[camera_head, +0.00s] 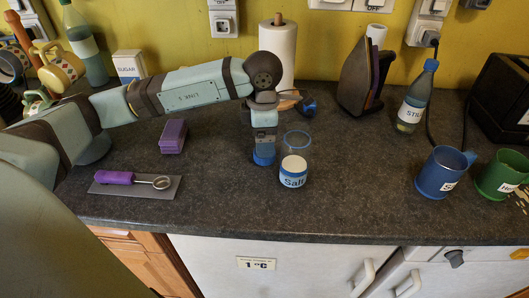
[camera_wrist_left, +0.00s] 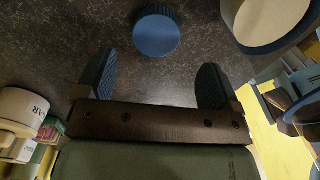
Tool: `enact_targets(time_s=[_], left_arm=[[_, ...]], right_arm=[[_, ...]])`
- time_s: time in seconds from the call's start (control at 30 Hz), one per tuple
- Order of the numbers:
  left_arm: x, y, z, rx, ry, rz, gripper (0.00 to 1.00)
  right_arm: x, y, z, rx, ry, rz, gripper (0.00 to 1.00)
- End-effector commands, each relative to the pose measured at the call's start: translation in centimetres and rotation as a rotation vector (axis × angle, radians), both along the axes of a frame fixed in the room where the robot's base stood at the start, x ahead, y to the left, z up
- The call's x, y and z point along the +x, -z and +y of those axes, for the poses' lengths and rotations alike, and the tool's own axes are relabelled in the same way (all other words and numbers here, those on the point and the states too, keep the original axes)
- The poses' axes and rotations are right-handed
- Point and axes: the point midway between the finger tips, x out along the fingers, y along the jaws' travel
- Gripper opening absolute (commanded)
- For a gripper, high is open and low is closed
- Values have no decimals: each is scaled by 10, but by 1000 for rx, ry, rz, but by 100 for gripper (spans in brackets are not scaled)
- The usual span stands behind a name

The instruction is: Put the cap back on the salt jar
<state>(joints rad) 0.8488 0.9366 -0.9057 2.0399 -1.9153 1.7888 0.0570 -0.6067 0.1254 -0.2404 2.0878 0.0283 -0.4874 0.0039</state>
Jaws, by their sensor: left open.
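The salt jar (camera_head: 293,180) stands upright and uncapped on the dark worktop, with white salt inside and a blue-edged label reading Salt. Its open mouth (camera_wrist_left: 272,18) is at the upper right of the left wrist view. The blue round cap (camera_head: 264,159) lies on the worktop just left of the jar. My left gripper (camera_head: 264,147) points down above the cap and partly hides it. In the left wrist view, my left gripper (camera_wrist_left: 158,62) is open and empty, with the cap (camera_wrist_left: 157,32) just beyond its fingertips, roughly centred between them. My right gripper is not in view.
A paper towel roll (camera_head: 278,50), an iron (camera_head: 360,75), a bottle (camera_head: 415,100) and blue (camera_head: 440,175) and green (camera_head: 498,178) mugs stand around.

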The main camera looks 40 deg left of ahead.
Motion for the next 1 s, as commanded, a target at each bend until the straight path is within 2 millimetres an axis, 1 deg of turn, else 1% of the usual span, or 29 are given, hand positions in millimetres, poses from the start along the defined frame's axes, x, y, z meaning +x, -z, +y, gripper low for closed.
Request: enact_targets(time_s=[0.17,0.27,0.4,0.5,0.57,0.87,0.9,0.97,1.0], left_arm=[[1,5,0,-1,0,2,88],[2,16,0,0,-1,4,88],[5,38,1,0,0,4,88],[5,50,1,0,-1,3,88],[5,52,1,1,-1,2,88],[6,52,1,0,0,0,88],[6,52,1,0,0,0,79],[6,52,1,0,0,0,65],[6,52,1,0,0,0,56]], right_arm=[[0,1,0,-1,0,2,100],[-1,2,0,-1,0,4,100],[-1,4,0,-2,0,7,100],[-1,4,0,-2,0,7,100],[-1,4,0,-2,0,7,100],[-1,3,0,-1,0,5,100],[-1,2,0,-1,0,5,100],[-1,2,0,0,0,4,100],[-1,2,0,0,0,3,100]])
